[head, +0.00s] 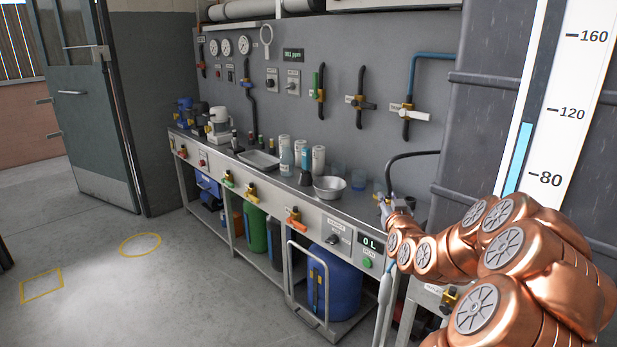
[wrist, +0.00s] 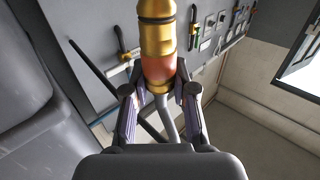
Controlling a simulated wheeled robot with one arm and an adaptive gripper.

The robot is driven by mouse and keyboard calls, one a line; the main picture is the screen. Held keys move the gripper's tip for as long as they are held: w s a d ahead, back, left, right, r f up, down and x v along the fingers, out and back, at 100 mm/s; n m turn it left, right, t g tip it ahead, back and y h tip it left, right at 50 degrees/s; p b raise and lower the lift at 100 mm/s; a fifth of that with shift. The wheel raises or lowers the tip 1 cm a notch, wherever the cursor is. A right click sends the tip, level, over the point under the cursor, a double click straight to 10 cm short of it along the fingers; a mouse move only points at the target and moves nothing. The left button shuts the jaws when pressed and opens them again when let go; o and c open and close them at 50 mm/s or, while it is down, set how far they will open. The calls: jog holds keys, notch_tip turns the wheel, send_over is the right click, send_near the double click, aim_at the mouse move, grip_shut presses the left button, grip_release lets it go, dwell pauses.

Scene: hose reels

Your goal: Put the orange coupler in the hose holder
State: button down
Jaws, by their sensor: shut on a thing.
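My gripper (wrist: 158,100) is shut on the orange coupler (wrist: 160,68), a gold-and-orange cylinder between its two fingers in the wrist view. A grey hose (wrist: 168,120) runs from the coupler's lower end. In the head view my gripper (head: 386,208) is small, at the right end of the bench's front edge, partly hidden by my copper arm. A pale hose (head: 384,290) hangs below it. Orange-coloured fitting (head: 294,215) sits on the bench's front panel, left of my gripper. I cannot tell which fitting is the hose holder.
The steel bench (head: 350,207) carries a metal bowl (head: 329,188), bottles (head: 286,158) and a tray (head: 259,160). A blue drum (head: 335,285) stands below. Valves (head: 408,113) line the wall panel. A dark curved hose (head: 410,155) is behind my gripper. The floor at left is clear.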

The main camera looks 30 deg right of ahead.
jog(key=shift+a, duration=0.1)
jog(key=w+a+r+n+t+y, duration=0.1)
jog(key=w+a+n+y, duration=0.15)
jog(key=w+a, duration=0.75)
jog(key=w+a+n+y, duration=0.1)
jog(key=a+y, duration=0.2)
jog(key=a, duration=1.4)
jog(key=w+a+r+n+t+y, duration=0.1)
jog(key=w+a+n+y, duration=0.15)
jog(key=w+a, duration=0.75)
jog(key=s+a+r+p, duration=0.1)
jog(key=s+r+p, duration=0.1)
jog(key=r+p, duration=0.5)
jog(key=s+a+r+p, duration=0.2)
jog(key=r+p, duration=0.5)
jog(key=shift+a+y+p, duration=0.15)
jog(key=shift+y+p, duration=0.15)
jog(key=shift+y, duration=0.1)
